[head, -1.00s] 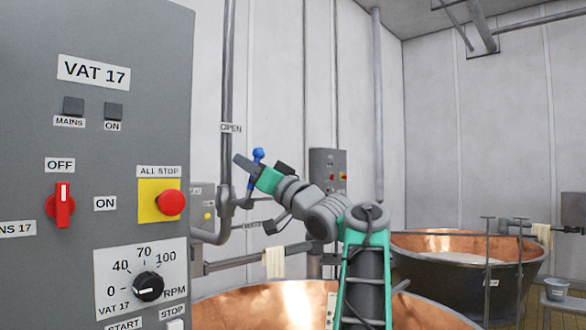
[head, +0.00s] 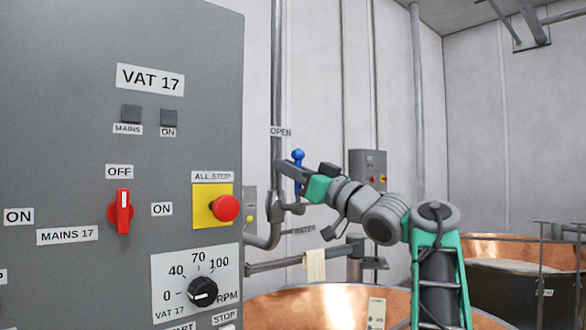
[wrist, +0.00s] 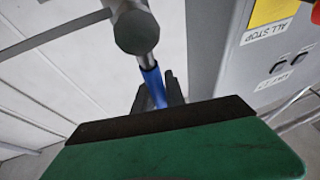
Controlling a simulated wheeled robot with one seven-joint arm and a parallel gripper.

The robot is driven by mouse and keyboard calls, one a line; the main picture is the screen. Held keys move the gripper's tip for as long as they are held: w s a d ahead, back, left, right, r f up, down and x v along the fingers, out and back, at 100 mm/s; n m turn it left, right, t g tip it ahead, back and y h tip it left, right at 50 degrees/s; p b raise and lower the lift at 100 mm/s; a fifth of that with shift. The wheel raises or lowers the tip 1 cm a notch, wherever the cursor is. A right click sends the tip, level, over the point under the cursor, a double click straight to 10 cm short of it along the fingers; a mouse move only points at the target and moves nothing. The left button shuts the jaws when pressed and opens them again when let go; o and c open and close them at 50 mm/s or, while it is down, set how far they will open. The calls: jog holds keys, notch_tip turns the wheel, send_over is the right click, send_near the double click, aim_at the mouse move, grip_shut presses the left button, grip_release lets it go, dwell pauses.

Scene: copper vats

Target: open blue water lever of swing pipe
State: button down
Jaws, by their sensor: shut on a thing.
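The blue water lever (head: 298,155) stands nearly upright beside the grey swing pipe (head: 277,85), just below and right of the OPEN label (head: 281,132). My gripper (head: 291,171) comes from the right and is shut on the lever below its rounded blue top. In the wrist view, the blue lever shaft (wrist: 153,84) runs between my dark fingers (wrist: 158,92), with the grey pipe joint (wrist: 136,31) above it. The fingertips are partly hidden by the lever and the gripper's body.
The grey VAT 17 panel (head: 75,100) fills the left, with a red stop button (head: 225,208) and a red switch (head: 121,212). A copper vat (head: 315,306) lies below my arm; another (head: 500,249) stands right. A cloth (head: 314,264) hangs on a rail.

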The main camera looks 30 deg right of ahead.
jog(key=c, duration=1.4)
grip_release()
jog(key=shift+f, duration=0.1)
jog(key=b+v, duration=0.3)
jog(key=v, duration=0.4)
jog(key=shift+s+d+f, duration=0.15)
jog(key=shift+s, duration=0.15)
